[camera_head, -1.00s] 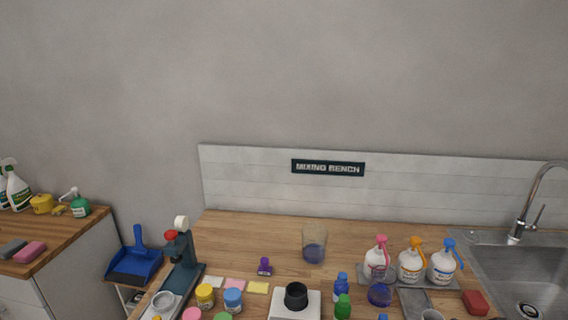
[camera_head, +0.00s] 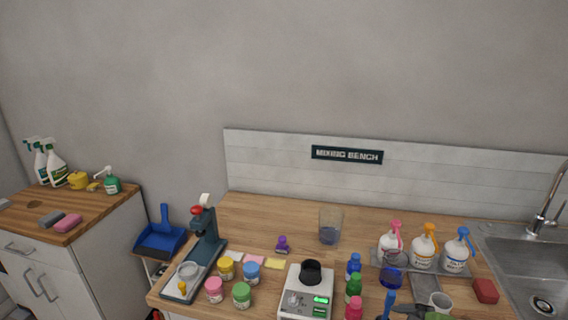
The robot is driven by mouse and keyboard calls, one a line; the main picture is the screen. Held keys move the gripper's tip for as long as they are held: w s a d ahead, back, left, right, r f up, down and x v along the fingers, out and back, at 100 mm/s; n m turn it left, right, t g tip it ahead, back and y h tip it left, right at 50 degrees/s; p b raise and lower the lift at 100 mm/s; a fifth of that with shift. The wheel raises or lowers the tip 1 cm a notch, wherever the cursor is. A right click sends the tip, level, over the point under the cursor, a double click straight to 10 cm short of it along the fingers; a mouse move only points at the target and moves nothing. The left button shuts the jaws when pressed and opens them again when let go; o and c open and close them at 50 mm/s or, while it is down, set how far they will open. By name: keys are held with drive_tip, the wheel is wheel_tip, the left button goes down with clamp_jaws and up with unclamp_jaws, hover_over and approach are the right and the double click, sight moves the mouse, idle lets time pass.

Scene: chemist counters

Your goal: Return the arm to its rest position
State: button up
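No part of my arm or my gripper can be made out in the head view. The mixing bench (camera_head: 262,218) fills the lower middle of the picture, under a dark sign reading "MIXING BENCH" (camera_head: 347,155). On it stand a white scale (camera_head: 293,303) with a black cup (camera_head: 311,272) on top and a lit green display. A clear beaker (camera_head: 330,226) with some blue-violet liquid stands behind. A small purple-capped bottle (camera_head: 282,245) stands to its left.
A blue press stand (camera_head: 207,240), several colored jars (camera_head: 241,295) and small bottles (camera_head: 353,288) crowd the front. A side counter (camera_head: 108,208) is left.

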drive_tip(key=s+a+r+n+g+h, duration=0.1)
drive_tip(key=s+a+r+n+h, duration=0.1)
drive_tip(key=s+a+r+n, duration=0.2)
drive_tip(key=s+a+r+n+g+h, duration=0.1)
drive_tip(key=s+a+r+n, duration=0.4)
drive_tip(key=s+n, duration=0.5)
drive_tip(key=n+h, duration=0.1)
drive_tip(key=n, duration=0.5)
drive_tip(key=shift+s, duration=0.15)
